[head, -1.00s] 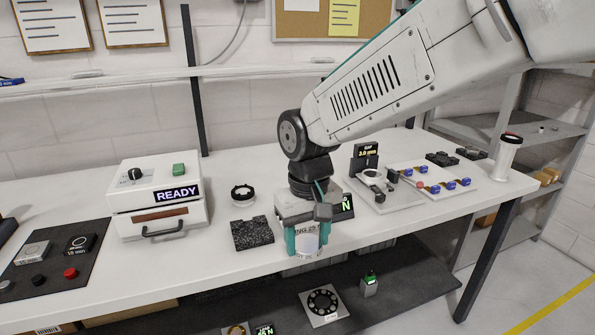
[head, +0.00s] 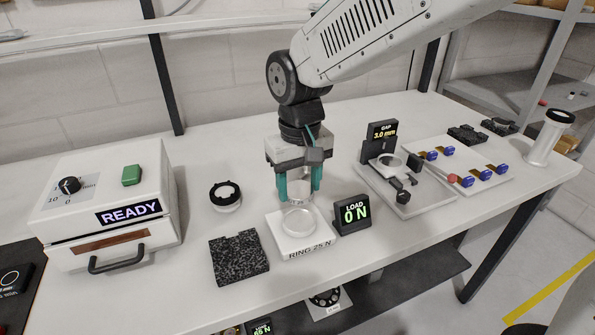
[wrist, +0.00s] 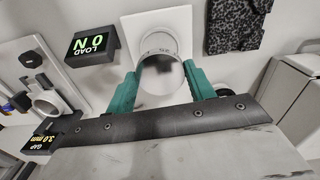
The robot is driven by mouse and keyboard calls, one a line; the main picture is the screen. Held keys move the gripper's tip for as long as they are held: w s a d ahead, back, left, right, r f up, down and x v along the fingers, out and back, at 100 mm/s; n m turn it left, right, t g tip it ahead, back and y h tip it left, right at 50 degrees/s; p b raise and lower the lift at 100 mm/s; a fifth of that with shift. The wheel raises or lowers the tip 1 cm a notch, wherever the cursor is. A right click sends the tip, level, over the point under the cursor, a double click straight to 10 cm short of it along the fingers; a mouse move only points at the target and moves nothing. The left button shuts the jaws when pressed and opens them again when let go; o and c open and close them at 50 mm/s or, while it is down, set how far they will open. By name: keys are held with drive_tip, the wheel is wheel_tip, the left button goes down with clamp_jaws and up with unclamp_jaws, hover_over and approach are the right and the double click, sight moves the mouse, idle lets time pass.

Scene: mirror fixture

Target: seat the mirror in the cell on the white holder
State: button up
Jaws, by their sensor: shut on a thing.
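The mirror (wrist: 161,75) is a round silvery disc between the two green fingers in the wrist view. My gripper (head: 299,190) is shut on it and holds it over the white plate (head: 321,244) marked RING 25 N. A pale round seat (head: 299,219) lies on that plate below the fingers. I cannot tell whether mirror and seat touch.
A load display (head: 352,214) reading 0 N stands close right of the gripper. A dark speckled block (head: 239,257) lies front left. The READY box (head: 105,210) is at far left. The gap gauge (head: 383,145) and a tray with blue clips (head: 480,165) are right.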

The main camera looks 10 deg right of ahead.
sight(303, 222)
drive_tip(key=shift+f, duration=2.95)
drive_tip(key=shift+s+f, duration=0.2)
drive_tip(key=shift+f, duration=0.45)
drive_tip(key=o, duration=1.1)
drive_tip(key=shift+d+f, duration=0.1)
drive_tip(key=shift+d, duration=0.05)
drive_tip(key=shift+c, duration=0.3)
drive_tip(key=shift+o, duration=0.3)
drive_tip(key=shift+d+r, duration=0.2)
drive_tip(key=shift+a+r, duration=0.2)
drive_tip(key=shift+r, duration=0.55)
drive_tip(key=shift+a+r, duration=0.15)
drive_tip(key=shift+r, duration=0.55)
